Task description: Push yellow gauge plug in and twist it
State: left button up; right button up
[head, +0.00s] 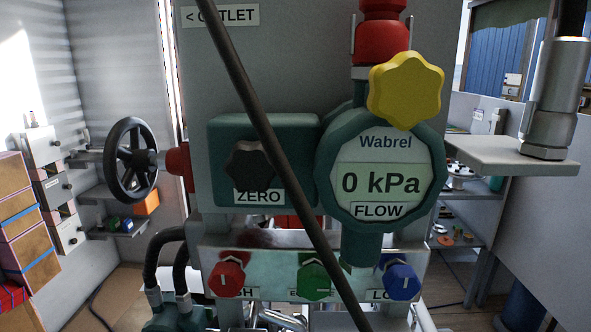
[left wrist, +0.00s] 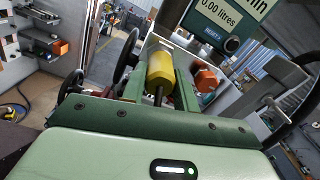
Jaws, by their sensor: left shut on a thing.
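My left gripper (left wrist: 161,62) shows in the left wrist view, its two green fingers closed on a yellow cylindrical plug (left wrist: 160,76) with a dark stem. I cannot make this gripper out in the head view. What lies beyond the plug is partly hidden, so I cannot tell whether it touches anything there. In the head view, a yellow lobed knob (head: 405,90) sits at the top of the round green gauge (head: 332,150), which reads 0 kPa and is labelled FLOW. My right gripper is in neither view.
A dark rod or cable (head: 264,120) crosses the panel diagonally. Red (head: 228,277), green (head: 313,281) and blue (head: 402,281) knobs line the lower plate. A black ZERO knob (head: 249,164) is left of the gauge. A black handwheel (head: 132,160) stands further left.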

pick_arm(q)
jog(key=shift+b, duration=0.4)
grip_shut()
dwell(0.5)
jog(key=o, duration=0.7)
grip_release()
jog(key=shift+m, duration=0.8)
jog(key=shift+c, duration=0.2)
jog(key=o, duration=0.5)
